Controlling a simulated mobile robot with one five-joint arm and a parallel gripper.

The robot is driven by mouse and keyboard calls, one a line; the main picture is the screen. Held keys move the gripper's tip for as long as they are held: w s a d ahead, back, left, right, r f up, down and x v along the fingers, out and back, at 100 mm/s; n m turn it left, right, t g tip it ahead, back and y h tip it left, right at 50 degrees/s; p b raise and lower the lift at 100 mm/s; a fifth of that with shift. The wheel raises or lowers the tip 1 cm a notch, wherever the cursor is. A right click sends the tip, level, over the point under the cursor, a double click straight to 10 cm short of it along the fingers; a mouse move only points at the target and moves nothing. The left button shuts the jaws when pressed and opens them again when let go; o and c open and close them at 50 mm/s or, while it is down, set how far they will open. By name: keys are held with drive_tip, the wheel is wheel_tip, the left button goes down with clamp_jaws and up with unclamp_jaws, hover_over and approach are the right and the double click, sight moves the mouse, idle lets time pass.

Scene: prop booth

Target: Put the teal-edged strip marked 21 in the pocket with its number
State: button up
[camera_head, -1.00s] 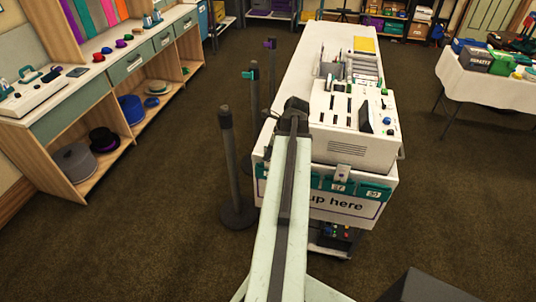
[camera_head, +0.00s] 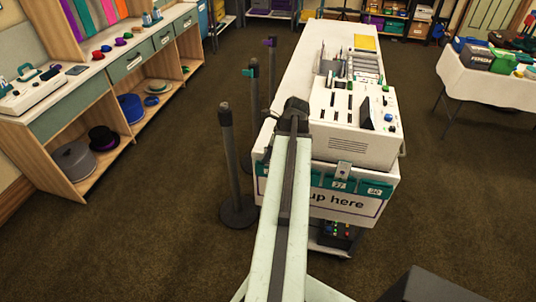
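A row of teal number pockets runs along the front of the white counter. One pocket reads about 27 (camera_head: 338,184) and the one to its right about 30 (camera_head: 378,190). My arm hides the pockets to the left. I cannot make out the strip marked 21 in this view. Small upright pieces stand in a rack (camera_head: 364,64) on the counter, too small to read. My arm reaches from the bottom middle up to a dark joint over the counter's left front. My gripper is not visible beyond it.
A white slotted machine (camera_head: 353,148) with knobs stands on the white counter (camera_head: 303,68). Dark posts (camera_head: 233,165) stand close along its left side. Shelving (camera_head: 75,115) with hats is at left, a cloth-covered table (camera_head: 490,85) at right.

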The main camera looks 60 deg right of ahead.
drive_tip(key=p+v, duration=0.7)
drive_tip(key=v, duration=0.1)
drive_tip(key=shift+w, duration=0.1)
drive_tip(key=shift+f, duration=0.1)
idle(0.6)
